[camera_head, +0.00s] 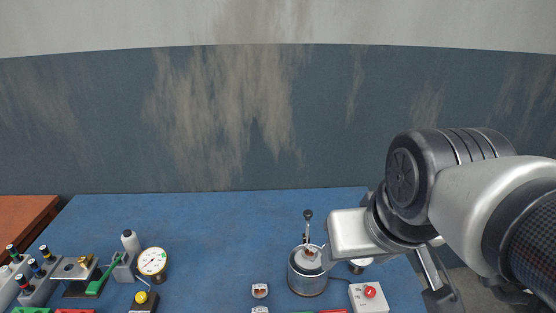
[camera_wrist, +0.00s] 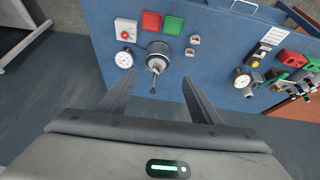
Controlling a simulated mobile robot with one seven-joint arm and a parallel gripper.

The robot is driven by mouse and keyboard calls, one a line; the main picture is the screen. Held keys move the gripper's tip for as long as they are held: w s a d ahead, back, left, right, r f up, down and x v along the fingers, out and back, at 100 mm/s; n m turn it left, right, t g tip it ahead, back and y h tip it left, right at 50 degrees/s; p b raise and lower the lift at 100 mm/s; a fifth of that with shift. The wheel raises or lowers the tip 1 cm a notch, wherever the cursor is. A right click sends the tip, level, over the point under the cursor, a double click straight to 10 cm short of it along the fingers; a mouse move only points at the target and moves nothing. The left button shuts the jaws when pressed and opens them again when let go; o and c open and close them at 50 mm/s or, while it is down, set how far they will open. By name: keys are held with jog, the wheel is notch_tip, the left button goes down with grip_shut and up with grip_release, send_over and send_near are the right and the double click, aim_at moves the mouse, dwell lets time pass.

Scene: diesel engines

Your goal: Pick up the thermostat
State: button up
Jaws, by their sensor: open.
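I cannot tell for certain which item is the thermostat. Two small pale pieces with coppery middles stand on the blue bench (camera_head: 215,215): one (camera_head: 260,290) left of a metal pot, the other (camera_head: 260,310) cut by the bottom edge. In the wrist view these small pieces show right of the pot (camera_wrist: 195,40) and (camera_wrist: 189,53). The pot (camera_head: 306,283) holds a pale item with a coppery part and an upright black-knobbed rod; it also shows in the wrist view (camera_wrist: 158,50). My gripper (camera_wrist: 158,77) is open and empty, apart from the bench items.
A white box with a red knob (camera_head: 369,297) and a white dial (camera_wrist: 124,59) flank the pot. A dial gauge (camera_head: 152,261) and a fixture with a green handle (camera_head: 100,280) stand left. Red (camera_wrist: 151,21) and green (camera_wrist: 174,25) plates lie beyond the pot in the wrist view.

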jog(key=w+f+n+g+h+b, duration=0.1)
jog(key=w+f+n+b, duration=0.2)
jog(key=w+n, duration=0.4)
jog(key=n+g+h+b, duration=0.15)
jog(key=n+b, duration=0.25)
jog(key=n, duration=1.6)
send_over(310, 247)
jog(key=s+a, duration=0.5)
notch_tip(310, 247, down, 14)
jog(key=shift+h, duration=0.35)
jog(key=x, duration=0.7)
jog(key=b+x, duration=0.1)
jog(key=x, duration=0.3)
jog(key=shift+w+f, duration=0.25)
jog(key=shift+w, duration=0.1)
jog(key=shift+d+x, duration=0.15)
jog(key=shift+x, duration=1.2)
jog(key=shift+d+x, duration=0.15)
jog(key=shift+x, duration=1.25)
jog(key=shift+s+r, duration=0.1)
jog(key=shift+r, duration=0.05)
jog(key=c, duration=1.2)
jog(key=shift+r, duration=0.1)
